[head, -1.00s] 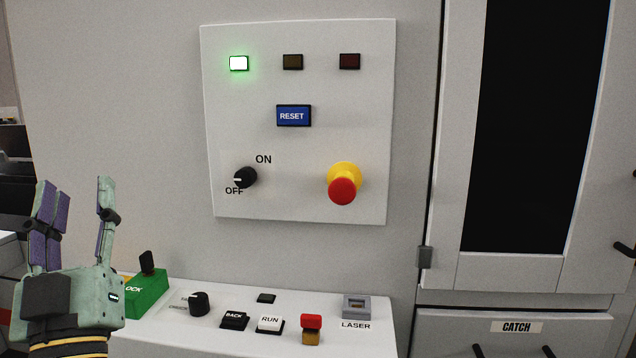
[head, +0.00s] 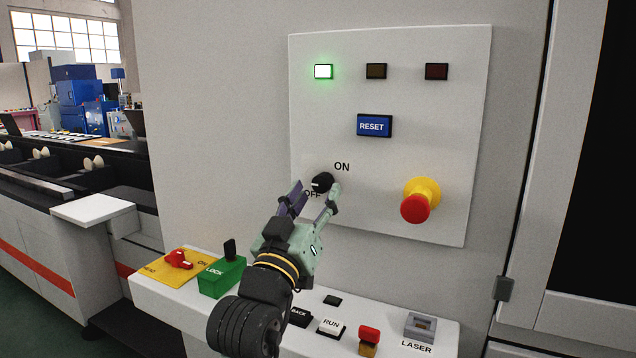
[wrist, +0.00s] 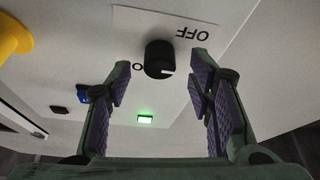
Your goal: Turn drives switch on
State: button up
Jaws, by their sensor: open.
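A black rotary knob (head: 322,181) with ON and OFF labels sits on the lower left of the white wall panel (head: 390,90). My gripper (head: 316,194) is open and faces the knob from below in the head view. In the wrist view the knob lies between the two spread fingertips (wrist: 161,68), just ahead of them. I cannot tell whether either finger touches it. The fingers partly cover the OFF label in the head view.
A red and yellow mushroom button (head: 417,202) is right of the knob. Above are a blue RESET button (head: 374,126) and a lit green lamp (head: 323,72). Below, the console ledge (head: 165,297) carries a green LOCK block (head: 220,278) and a red switch (head: 178,259) on a yellow plate.

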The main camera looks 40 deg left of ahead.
jog(key=shift+x, duration=0.9)
jog(key=shift+c, duration=0.3)
grip_shut()
